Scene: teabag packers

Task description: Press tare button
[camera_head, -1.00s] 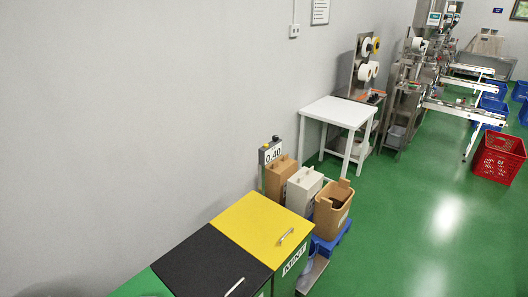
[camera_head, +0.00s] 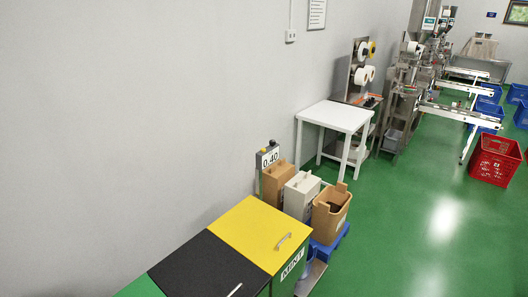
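The scale display (camera_head: 269,158) shows "0.40" on a post near the wall, left of centre. On top of it are a small yellow knob (camera_head: 265,150) and a dark knob (camera_head: 272,143); I cannot tell which is the tare button. Brown, white and tan containers stand just in front of the display: a brown box (camera_head: 277,183), a white box (camera_head: 300,195) and an open tan bin (camera_head: 330,214) with dark contents. They stand by a blue base (camera_head: 328,249). Neither of my grippers is in view.
Bins with yellow (camera_head: 250,228), black (camera_head: 205,265) and green (camera_head: 140,289) lids line the wall nearest me; the yellow one is labelled MINT. A white table (camera_head: 336,117) stands beyond. A red crate (camera_head: 495,160) is far right.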

